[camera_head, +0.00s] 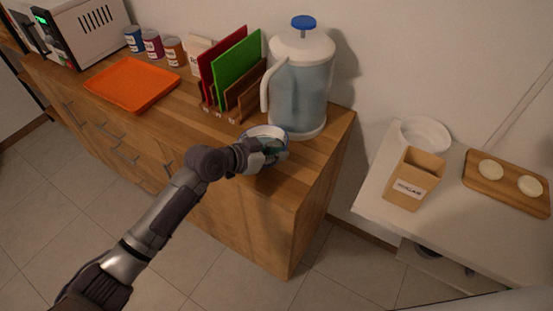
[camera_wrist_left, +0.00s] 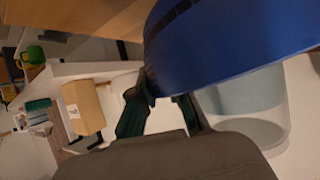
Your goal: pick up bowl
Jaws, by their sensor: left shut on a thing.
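The bowl (camera_head: 262,131) is white inside with a blue rim. It is at the front right of the wooden counter, in front of the water dispenser. My left gripper (camera_head: 270,151) is shut on the near side of the bowl and hides part of it. In the left wrist view the bowl's blue outer side (camera_wrist_left: 235,40) fills the upper right, and my left gripper's dark fingers (camera_wrist_left: 163,103) are at its edge. I cannot tell whether the bowl touches the counter. My right gripper is not in view.
The water dispenser (camera_head: 300,85) stands close behind the bowl. A rack with red and green boards (camera_head: 237,65) is to the left, then an orange tray (camera_head: 132,85). A white table (camera_head: 378,190) at the right holds a wooden box (camera_head: 414,178), a white dish (camera_head: 425,134) and a board (camera_head: 508,185).

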